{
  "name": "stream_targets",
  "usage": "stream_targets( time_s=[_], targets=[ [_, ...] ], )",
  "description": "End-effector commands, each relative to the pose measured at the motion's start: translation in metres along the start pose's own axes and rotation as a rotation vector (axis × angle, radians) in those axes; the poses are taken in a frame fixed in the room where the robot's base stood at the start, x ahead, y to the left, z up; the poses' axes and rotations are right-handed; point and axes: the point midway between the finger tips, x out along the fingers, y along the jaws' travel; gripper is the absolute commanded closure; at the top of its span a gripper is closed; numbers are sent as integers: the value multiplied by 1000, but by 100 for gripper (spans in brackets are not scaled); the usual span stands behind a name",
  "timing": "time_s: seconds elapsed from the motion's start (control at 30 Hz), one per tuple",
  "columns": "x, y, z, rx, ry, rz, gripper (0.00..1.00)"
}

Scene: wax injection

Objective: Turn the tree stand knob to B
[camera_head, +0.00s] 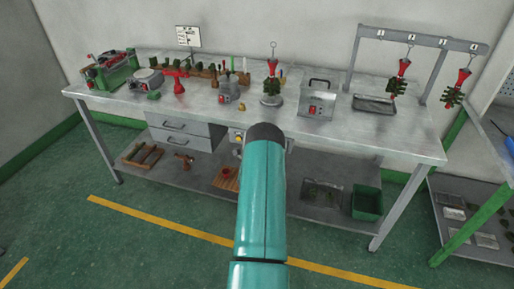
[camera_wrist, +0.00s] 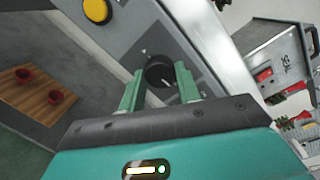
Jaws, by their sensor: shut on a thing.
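In the wrist view, a dark round knob (camera_wrist: 157,72) with a white pointer line sits on a dark grey panel (camera_wrist: 122,45). The pointer line slants toward the lower right of the picture. My gripper (camera_wrist: 159,80) has its two green fingers on either side of the knob, shut on it. Small pale marks lie on the plate around the knob, but I cannot read any letter. In the head view my teal arm covers the knob and the gripper. A tree stand (camera_head: 271,99) with a red and green tree stands on the bench above.
A yellow button (camera_wrist: 97,10) is on the panel near the knob. The steel bench (camera_head: 330,133) edge is close to the gripper. A metal box (camera_head: 316,101) stands on the bench. A wooden board (camera_wrist: 38,92) with red cups lies on the lower shelf.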

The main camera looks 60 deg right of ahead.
Motion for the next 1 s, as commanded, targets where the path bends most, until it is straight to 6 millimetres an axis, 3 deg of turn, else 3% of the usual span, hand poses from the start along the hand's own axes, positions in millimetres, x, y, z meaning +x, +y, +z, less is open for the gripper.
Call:
stream_targets(
  time_s=[0.7,0.73,0.8,0.83,1.0],
  targets=[
    [0,0,0,88,-5,-8,90],
    [0,0,0,88,-5,-8,63],
    [0,0,0,88,-5,-8,49],
    [0,0,0,88,-5,-8,45],
    [0,0,0,87,-5,-8,45]
  ],
)
